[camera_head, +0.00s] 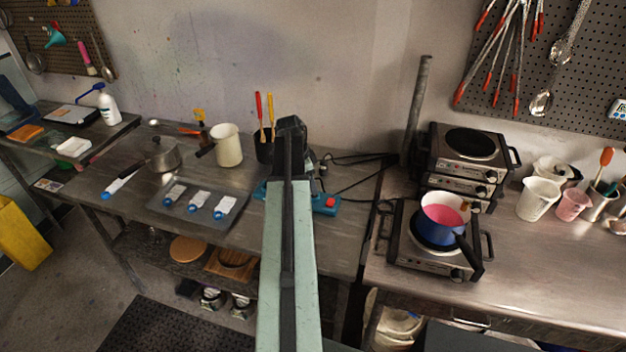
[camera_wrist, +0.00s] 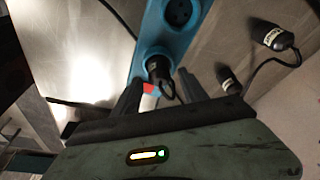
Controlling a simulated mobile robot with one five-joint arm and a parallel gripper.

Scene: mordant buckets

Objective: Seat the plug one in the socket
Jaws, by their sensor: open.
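The blue socket strip (camera_wrist: 150,38) lies on the metal table in the wrist view. Its round upper socket (camera_wrist: 178,12) is empty. A black plug (camera_wrist: 157,68) with a cord stands at the lower socket, apparently in it; its depth is unclear. My gripper (camera_wrist: 160,80) is open, with one finger on each side of this plug. Two more black plugs with pale labels lie to the right, an upper one (camera_wrist: 274,37) and a lower one (camera_wrist: 228,80). I cannot read which is plug one. In the head view my arm hides the middle of the strip (camera_head: 325,204).
Black cords (camera_head: 352,160) run over the table behind the strip. A dark holder with red and yellow handles (camera_head: 264,150) stands left of my gripper. A cream jug (camera_head: 226,146) and a grey tray (camera_head: 200,222) are further left. Hot plates (camera_head: 432,262) stand right.

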